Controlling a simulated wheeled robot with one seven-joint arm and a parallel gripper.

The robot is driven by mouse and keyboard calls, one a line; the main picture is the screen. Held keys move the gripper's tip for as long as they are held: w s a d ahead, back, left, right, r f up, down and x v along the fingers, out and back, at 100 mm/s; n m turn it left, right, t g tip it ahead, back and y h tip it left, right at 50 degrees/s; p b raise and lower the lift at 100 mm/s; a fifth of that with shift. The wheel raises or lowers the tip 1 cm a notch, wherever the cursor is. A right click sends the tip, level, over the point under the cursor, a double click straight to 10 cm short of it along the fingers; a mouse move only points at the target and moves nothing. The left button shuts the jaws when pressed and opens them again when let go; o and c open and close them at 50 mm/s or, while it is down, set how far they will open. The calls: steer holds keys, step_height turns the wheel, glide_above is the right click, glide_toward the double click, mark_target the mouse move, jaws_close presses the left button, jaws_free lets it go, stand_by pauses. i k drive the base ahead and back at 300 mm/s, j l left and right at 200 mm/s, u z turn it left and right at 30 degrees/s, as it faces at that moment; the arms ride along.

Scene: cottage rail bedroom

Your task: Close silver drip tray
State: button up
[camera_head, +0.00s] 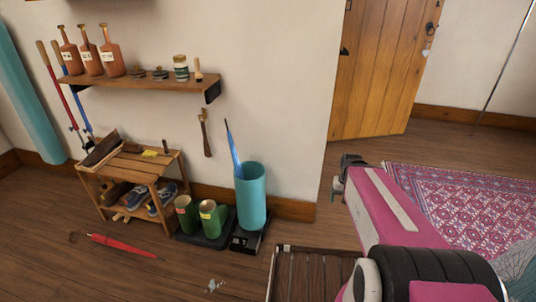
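A tall teal umbrella stand (252,196) stands against the wall on a low black base (248,237). A small lighter patch shows at the front of this base (240,244); it may be the silver drip tray, but it is too small to tell, or to tell how far out it sits. My pink arm reaches in from the lower right. My gripper (345,174) is at its far end, to the right of the stand and apart from it. The fingers are small and partly hidden, so I cannot tell whether they are open or shut.
Two green boots (198,217) stand on a dark mat left of the stand. A wooden shoe bench (146,167), a red umbrella (120,246) and a small grey patch (214,286) are further left and front. A slatted wooden piece (310,272) is beside my arm.

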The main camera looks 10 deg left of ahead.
mark_target(245, 236)
steer(key=k+u, duration=0.1)
steer(key=u, duration=0.35)
steer(key=k+l+u, duration=0.1)
steer(key=u, duration=0.35)
steer(key=k+u, duration=0.15)
steer(key=u, duration=0.25)
